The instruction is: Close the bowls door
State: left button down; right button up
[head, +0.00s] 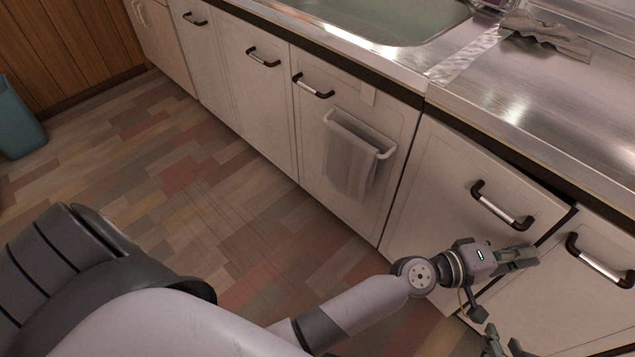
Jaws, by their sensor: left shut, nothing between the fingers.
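Which door is the bowls door is not marked. A white cabinet door (436,190) with a dark-and-metal handle (503,206) stands right of the towel door. A dark gap shows along its upper right edge, so it looks slightly ajar. Another white door (545,300) with a similar handle (600,261) is to its right. My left gripper (528,257) is shut and empty, in front of the seam between these two doors, below the first handle. I cannot tell if it touches either. My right gripper (504,346) is partly cut off at the bottom edge, below the left one.
A grey towel (350,162) hangs on a rack on the door to the left. More closed doors run further left. The metal counter (540,90) with a sink (390,20) and a grey cloth (548,36) is above. A teal bin (18,120) stands far left. The floor (180,170) is clear.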

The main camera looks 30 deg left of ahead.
pick_arm(q)
jog(key=shift+w+d, duration=0.25)
jog(key=shift+w, duration=0.3)
pick_arm(e)
jog(key=shift+w+d+r, duration=0.15)
jog(key=shift+w+r, duration=0.15)
jog(key=shift+w, duration=0.2)
pick_arm(q)
jog(key=shift+s, duration=0.15)
pick_arm(e)
jog(key=shift+s, duration=0.1)
